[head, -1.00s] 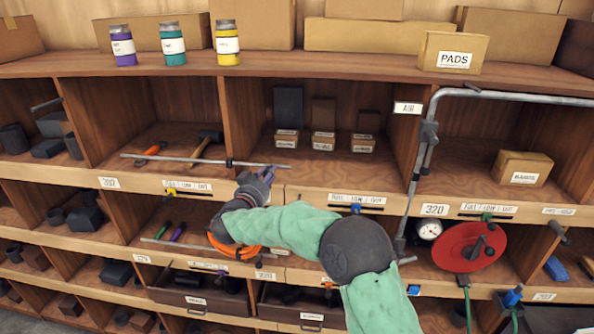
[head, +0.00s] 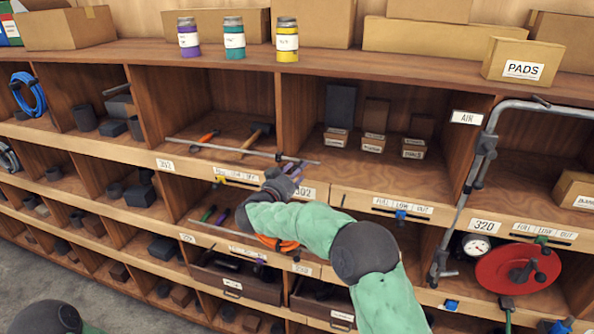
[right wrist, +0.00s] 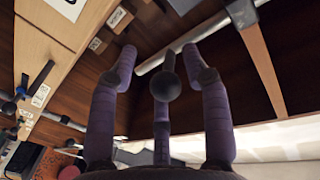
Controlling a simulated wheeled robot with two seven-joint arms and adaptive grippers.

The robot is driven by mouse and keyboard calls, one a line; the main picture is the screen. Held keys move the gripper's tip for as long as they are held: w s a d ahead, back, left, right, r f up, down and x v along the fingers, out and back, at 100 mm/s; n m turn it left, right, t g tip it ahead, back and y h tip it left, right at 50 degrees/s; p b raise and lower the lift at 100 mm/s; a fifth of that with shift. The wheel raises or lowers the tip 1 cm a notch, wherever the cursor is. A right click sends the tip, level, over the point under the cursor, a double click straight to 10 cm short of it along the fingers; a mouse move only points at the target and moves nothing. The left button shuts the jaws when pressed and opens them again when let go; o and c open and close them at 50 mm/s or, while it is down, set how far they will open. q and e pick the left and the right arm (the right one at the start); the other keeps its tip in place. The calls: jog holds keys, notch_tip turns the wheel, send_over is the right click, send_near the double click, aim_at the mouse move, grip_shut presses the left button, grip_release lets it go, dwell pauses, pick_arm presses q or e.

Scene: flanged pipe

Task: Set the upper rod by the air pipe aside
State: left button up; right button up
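The upper rod (head: 215,147) is a thin grey bar with a dark collar, running across the front of the upper bay left of the air pipe (head: 480,165). My right gripper (head: 292,170) is at the rod's right part, just below it. In the right wrist view its purple fingers (right wrist: 160,55) are spread apart, and the rod (right wrist: 205,32) crosses at their tips; I cannot tell whether they touch it. A second thin rod (head: 225,234) lies lower, at the bay below. My left gripper is out of view.
A hammer (head: 252,138) and an orange-handled tool (head: 207,137) lie behind the rod. Small labelled boxes (head: 374,143) stand in the bay to the right. Jars (head: 235,40) and cartons line the top shelf. A red wheel (head: 518,268) and a gauge (head: 477,246) sit lower right.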

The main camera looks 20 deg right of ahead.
jog(key=shift+r, duration=0.25)
jog(key=shift+s+a+r, duration=0.1)
jog(key=shift+s+a, duration=0.1)
jog(key=shift+s, duration=0.05)
jog(key=v, duration=1.1)
jog(key=shift+a, duration=0.1)
notch_tip(320, 180, down, 24)
jog(key=w+n+t+y+b, duration=0.1)
jog(key=w+n+y+b, duration=0.2)
jog(key=n+y+b, duration=0.4)
jog(key=s+f+g+y+b, duration=0.2)
jog(key=s+f+b, duration=0.25)
jog(key=f, duration=0.85)
jog(key=s+f+g+y+b, duration=0.1)
jog(key=s+f+y+b, duration=0.3)
jog(key=f, duration=0.9)
jog(key=s+a+f+n+g+y+b, duration=0.25)
jog(key=s+f+g+b, duration=0.6)
jog(key=s+f, duration=1.35)
jog(key=s+a+f+g+y+b, duration=0.1)
jog(key=s+f+b, duration=0.3)
jog(key=s, duration=0.5)
notch_tip(320, 180, down, 2)
jog(key=shift+s+a+f+m+g, duration=0.1)
jog(key=shift+s+a+m+g, duration=0.1)
jog(key=shift+a+m+g, duration=0.2)
